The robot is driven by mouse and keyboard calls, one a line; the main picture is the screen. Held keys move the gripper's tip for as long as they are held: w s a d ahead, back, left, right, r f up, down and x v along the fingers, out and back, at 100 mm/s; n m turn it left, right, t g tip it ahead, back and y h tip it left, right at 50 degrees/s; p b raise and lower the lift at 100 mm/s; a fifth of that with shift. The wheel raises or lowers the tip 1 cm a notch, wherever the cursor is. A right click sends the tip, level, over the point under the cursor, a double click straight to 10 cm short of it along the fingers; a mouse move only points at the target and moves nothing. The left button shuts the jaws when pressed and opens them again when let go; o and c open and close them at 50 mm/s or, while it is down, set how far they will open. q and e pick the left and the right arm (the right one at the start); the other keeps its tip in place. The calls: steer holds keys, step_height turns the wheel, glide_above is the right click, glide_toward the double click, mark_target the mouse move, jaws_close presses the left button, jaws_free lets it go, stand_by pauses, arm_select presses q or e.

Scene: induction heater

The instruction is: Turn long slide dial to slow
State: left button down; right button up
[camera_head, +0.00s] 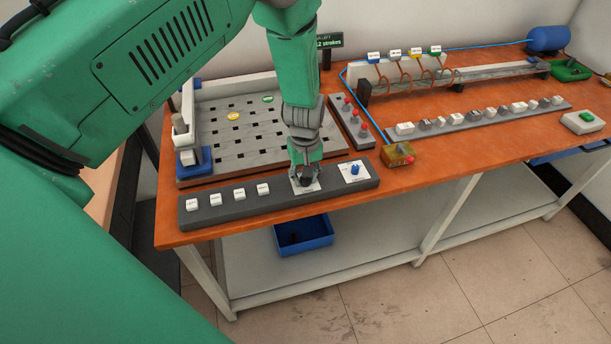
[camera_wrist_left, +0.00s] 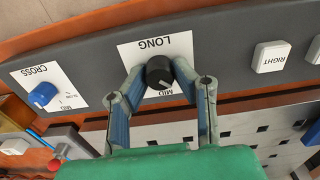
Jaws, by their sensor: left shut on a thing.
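The long slide dial is a black round knob (camera_wrist_left: 159,73) on a white plate marked LONG (camera_wrist_left: 155,48), seen in the left wrist view. In that view the plate appears upside down. My left gripper (camera_head: 306,178) is on the knob, with one finger on each side. It is shut on the knob and also shows in the left wrist view (camera_wrist_left: 158,80). A light mark on the knob is near the MID label; I cannot read a slow label on this plate. In the head view the gripper hides much of the dial. My right gripper is not in view.
A blue dial (camera_head: 355,169) marked CROSS sits beside it on the same grey control bar (camera_head: 225,208). Several white buttons line the bar's left part. Behind stands a slotted plate (camera_head: 215,140). A box with red-knobbed switches (camera_head: 350,122) is right of the arm.

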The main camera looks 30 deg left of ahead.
arm_select(q)
steer(key=shift+d+n, duration=0.1)
steer(key=shift+n, duration=1.1)
steer(key=shift+f, duration=0.1)
steer(key=c, duration=1.4)
jaws_free()
steer(key=shift+o, duration=0.5)
steer(key=shift+r, duration=0.4)
step_height(320, 180, up, 11)
steer(key=shift+w, duration=0.15)
